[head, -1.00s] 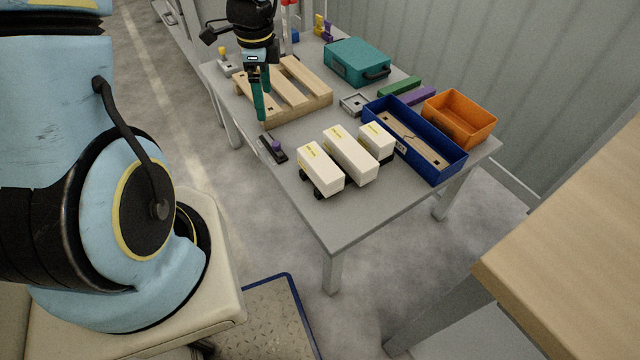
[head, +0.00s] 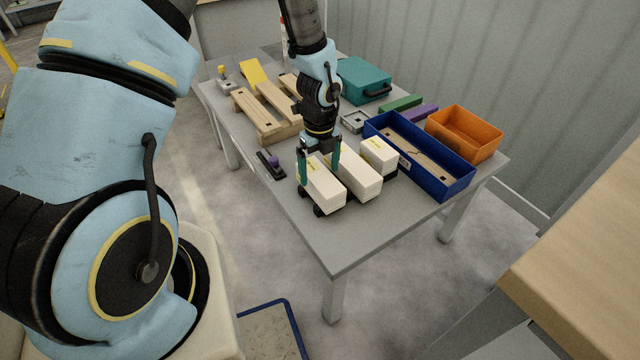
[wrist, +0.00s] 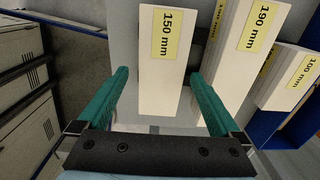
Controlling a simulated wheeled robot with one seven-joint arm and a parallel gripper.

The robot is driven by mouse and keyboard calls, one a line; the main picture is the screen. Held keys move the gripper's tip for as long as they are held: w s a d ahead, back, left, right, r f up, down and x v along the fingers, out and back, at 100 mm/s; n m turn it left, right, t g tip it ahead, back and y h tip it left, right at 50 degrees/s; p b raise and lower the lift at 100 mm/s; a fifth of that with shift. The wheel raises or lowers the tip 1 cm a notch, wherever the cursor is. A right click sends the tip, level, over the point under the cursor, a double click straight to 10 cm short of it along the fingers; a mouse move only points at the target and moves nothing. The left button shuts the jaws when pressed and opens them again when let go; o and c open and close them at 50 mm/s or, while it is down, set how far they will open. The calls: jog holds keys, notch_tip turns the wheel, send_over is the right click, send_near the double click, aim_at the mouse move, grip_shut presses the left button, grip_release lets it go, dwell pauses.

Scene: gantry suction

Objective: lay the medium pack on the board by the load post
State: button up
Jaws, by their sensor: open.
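Three white box packs stand side by side on the grey table. The medium pack, labelled 150 mm (wrist: 165,75), is the left one in the head view (head: 325,192). The longer 190 mm pack (wrist: 243,50) stands right of it, also in the head view (head: 362,182), and the short 100 mm pack (wrist: 290,85) beyond that (head: 379,155). My gripper (head: 319,171) is open over the medium pack, one green finger on each side. In the wrist view my gripper (wrist: 160,78) shows gaps beside the pack. I cannot tell which thing is the load post or its board.
A wooden pallet (head: 262,125) with a yellow piece (head: 252,73) lies behind. A black plate with a purple knob (head: 272,163) lies left. A blue tray (head: 440,182), orange bin (head: 470,145) and teal case (head: 362,78) stand right and behind. The table's front (head: 350,245) is clear.

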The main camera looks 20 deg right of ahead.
aim_at(320, 176)
notch_tip(320, 176, down, 4)
jog(key=shift+w+d+f, duration=0.1)
jog(key=shift+c, duration=0.2)
grip_shut()
dwell(0.7)
